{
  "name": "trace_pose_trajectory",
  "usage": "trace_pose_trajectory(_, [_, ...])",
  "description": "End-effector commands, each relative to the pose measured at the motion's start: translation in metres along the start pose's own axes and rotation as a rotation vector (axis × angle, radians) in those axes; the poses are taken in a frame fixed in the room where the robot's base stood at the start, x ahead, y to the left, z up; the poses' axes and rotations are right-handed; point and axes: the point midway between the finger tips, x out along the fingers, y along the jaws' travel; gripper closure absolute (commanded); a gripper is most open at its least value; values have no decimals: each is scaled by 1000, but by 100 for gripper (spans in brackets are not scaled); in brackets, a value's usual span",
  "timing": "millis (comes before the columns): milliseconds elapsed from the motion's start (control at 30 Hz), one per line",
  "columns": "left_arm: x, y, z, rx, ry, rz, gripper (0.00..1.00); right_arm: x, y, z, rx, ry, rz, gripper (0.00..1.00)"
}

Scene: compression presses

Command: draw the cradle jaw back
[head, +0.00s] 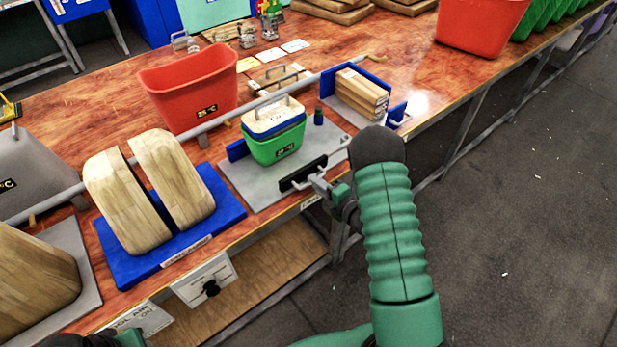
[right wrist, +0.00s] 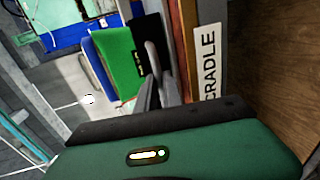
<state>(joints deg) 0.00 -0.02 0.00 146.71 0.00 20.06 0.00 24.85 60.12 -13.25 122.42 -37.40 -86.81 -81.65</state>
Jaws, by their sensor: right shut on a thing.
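The cradle jaw is a black plate (head: 303,173) at the front edge of a grey base plate (head: 255,190); it also shows as a dark plate in the right wrist view (right wrist: 147,38). My right gripper (head: 323,186) is at the jaw's front side, shut on its grey handle; the grip is small in the head view and partly hidden by my arm. A green bin (head: 273,148) with a blue layer and a handled light top stands behind the jaw, with a narrow gap seeming to separate them. A blue fixed jaw (head: 237,150) stands left of the bin.
A white CRADLE label (right wrist: 208,62) is on the bench edge. Wooden arches on a blue base (head: 120,262) stand left. A red bin (head: 190,87) stands behind. A blue press with stacked boards (head: 360,92) stands right. The floor (head: 510,220) in front is clear.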

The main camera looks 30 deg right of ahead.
Motion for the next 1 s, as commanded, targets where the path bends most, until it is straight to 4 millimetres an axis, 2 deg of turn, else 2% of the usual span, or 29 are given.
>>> trace_pose_trajectory(33, [1,0,0,0,0,0,68,-4,0,6,-4,-15,0,100])
trace_pose_trajectory(367, [1,0,0,0,0,0,68,-8,-1,6,-5,-17,-2,100])
trace_pose_trajectory(400, [1,0,0,0,0,0,68,-8,-1,6,-4,-17,-2,88])
trace_pose_trajectory(467, [1,0,0,0,0,0,68,-8,-1,6,-4,-16,-2,82])
trace_pose_trajectory(767, [1,0,0,0,0,0,68,-10,1,2,-4,-7,2,82])
trace_pose_trajectory(867, [2,0,0,0,0,0,68,-24,0,2,-3,-9,1,82])
trace_pose_trajectory(1000, [4,0,1,0,0,0,68,-61,-1,2,-2,-11,0,82])
